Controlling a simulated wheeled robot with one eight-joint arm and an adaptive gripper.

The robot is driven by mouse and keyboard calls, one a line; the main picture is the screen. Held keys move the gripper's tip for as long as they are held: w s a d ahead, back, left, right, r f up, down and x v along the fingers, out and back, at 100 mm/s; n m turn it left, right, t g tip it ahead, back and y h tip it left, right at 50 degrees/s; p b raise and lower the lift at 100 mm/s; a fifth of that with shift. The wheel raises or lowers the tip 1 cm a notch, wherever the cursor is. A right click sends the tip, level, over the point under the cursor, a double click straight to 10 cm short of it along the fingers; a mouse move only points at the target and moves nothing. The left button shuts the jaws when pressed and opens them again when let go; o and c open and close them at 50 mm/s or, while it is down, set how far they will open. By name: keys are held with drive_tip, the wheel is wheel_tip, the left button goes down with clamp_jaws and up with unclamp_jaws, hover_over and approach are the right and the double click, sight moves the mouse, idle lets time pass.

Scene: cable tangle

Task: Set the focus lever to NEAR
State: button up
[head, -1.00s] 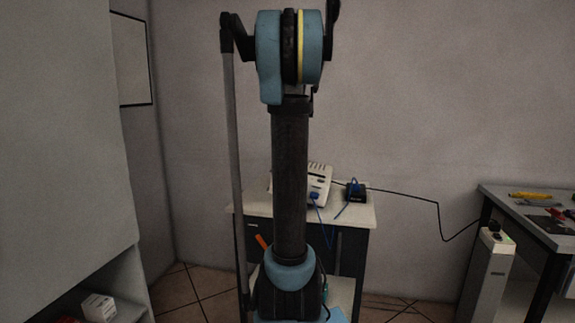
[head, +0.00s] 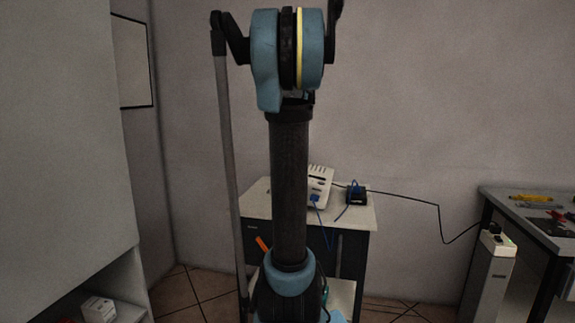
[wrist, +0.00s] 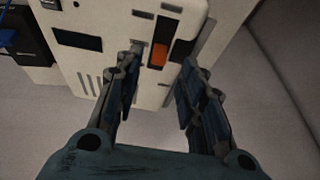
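A white device (wrist: 125,75) fills the upper part of the wrist view. An orange lever (wrist: 160,54) sits in a dark slot on its face; any NEAR or other marking is too small to read. My gripper (wrist: 159,68) is open and empty. One finger is on each side of the lever, with visible gaps; I cannot tell whether the tips reach its depth. In the head view, a white device (head: 320,184) stands on a small cabinet (head: 355,222), partly hidden behind my arm. My gripper is hidden there.
A small black box (head: 357,196) with a blue cable sits on the cabinet's right side. A black cable (head: 410,204) runs from there along the wall to a white unit (head: 489,270). A table with tools (head: 530,222) stands at the right, and a large pale cabinet (head: 60,130) at the left.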

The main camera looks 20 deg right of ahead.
drive_tip(key=v, duration=0.6)
drive_tip(key=shift+r, duration=0.2)
